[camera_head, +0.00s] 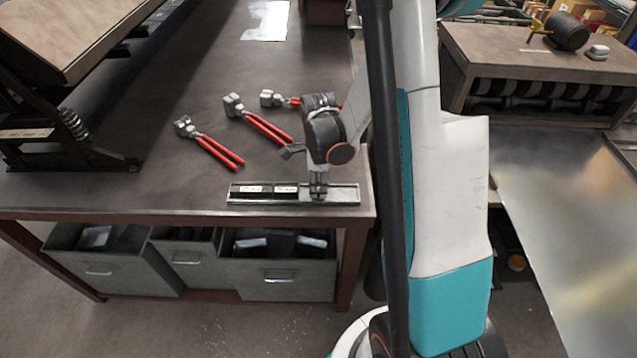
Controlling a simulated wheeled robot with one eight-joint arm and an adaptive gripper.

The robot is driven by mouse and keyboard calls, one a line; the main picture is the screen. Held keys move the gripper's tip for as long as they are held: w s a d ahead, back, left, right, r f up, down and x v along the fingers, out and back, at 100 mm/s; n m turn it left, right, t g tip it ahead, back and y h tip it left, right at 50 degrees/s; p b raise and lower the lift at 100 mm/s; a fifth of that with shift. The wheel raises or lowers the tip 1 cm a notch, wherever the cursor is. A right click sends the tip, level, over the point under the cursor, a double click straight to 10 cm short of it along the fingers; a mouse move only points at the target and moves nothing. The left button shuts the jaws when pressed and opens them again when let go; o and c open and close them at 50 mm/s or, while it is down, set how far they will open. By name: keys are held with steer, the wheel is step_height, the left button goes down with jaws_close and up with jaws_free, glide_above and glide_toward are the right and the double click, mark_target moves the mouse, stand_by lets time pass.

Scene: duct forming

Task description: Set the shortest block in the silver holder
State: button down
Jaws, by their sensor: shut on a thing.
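The silver holder (345,194) is a long shallow tray lying along the front edge of the brown table. Dark blocks with white labels (262,190) lie in its left and middle part. The right end of the holder is bare. My gripper (318,190) points down over the holder, just right of the labelled blocks, with its fingertips at the holder's level. It is shut on a block that its fingers mostly hide. I cannot tell that block's length, or whether it touches the holder's floor.
Several red-handled tools (215,150) lie on the table behind the holder. A black stand with a sloped board (75,35) is at the left. Grey bins (280,278) sit under the table. The tabletop between stand and tools is clear.

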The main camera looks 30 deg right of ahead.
steer(key=c, duration=1.1)
jaws_free()
